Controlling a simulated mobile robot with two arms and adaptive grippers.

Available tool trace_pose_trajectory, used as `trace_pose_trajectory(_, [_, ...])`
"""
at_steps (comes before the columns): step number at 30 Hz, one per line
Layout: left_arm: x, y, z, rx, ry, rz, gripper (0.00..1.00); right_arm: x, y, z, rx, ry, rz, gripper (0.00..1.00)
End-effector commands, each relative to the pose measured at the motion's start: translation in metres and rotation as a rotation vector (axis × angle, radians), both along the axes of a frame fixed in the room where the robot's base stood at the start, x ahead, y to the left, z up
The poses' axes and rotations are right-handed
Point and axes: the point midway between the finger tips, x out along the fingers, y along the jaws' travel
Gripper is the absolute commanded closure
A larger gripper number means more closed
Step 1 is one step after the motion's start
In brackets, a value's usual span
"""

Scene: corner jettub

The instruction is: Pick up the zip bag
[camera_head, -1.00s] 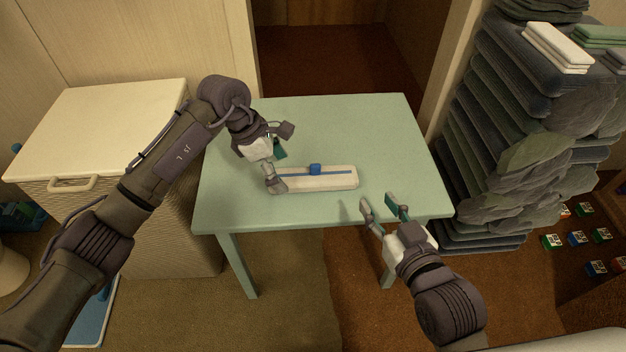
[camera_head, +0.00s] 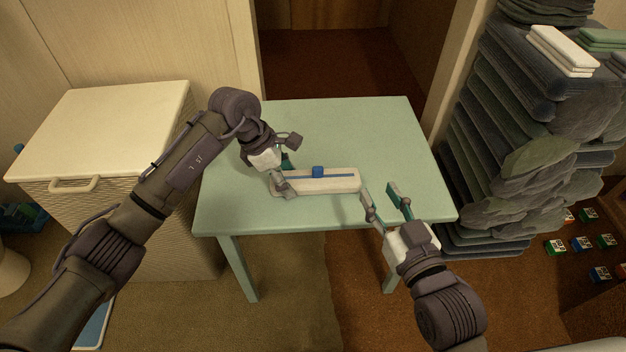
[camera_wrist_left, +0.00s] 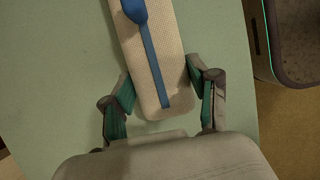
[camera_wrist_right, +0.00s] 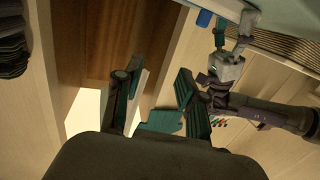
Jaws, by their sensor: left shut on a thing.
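The zip bag (camera_head: 335,184) is a cream, long, flat box-like piece with a blue strip along its top and a blue slider (camera_head: 318,171). It lies on the green table (camera_head: 350,130). My left gripper (camera_head: 285,177) is shut on its left end. In the left wrist view the bag (camera_wrist_left: 165,60) runs between the two fingers (camera_wrist_left: 160,95), with the blue strip facing the camera. My right gripper (camera_head: 380,190) is open and empty, just right of the bag's right end. The right wrist view shows its open fingers (camera_wrist_right: 155,85) with nothing between them.
A cream lidded hamper (camera_head: 110,130) stands left of the table. A tall stack of dark folded cloths and stones (camera_head: 510,130) stands at the right. Small colored boxes (camera_head: 580,243) lie on the floor at far right. The table's back half is clear.

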Motion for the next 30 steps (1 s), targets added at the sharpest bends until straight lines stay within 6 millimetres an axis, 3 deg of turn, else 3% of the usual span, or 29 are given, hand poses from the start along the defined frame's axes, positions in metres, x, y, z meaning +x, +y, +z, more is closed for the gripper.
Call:
trace_pose_trajectory(8, [0.001, 0.000, 0.005, 0.000, -0.002, 0.001, 0.80, 0.000, 0.000, -0.001, -0.003, 0.012, 0.000, 0.60])
trace_pose_trajectory(14, [0.001, 0.001, 0.024, 0.000, -0.003, 0.000, 0.80, -0.006, -0.006, -0.023, -0.036, 0.141, -0.010, 0.60])
trace_pose_trajectory(18, [0.001, 0.000, 0.047, 0.000, -0.004, 0.000, 0.80, -0.016, -0.011, -0.044, -0.069, 0.276, -0.018, 0.60])
trace_pose_trajectory(30, [-0.043, -0.079, 0.096, -0.001, -0.002, -0.005, 0.80, -0.065, -0.033, -0.101, -0.159, 0.674, -0.045, 0.60])
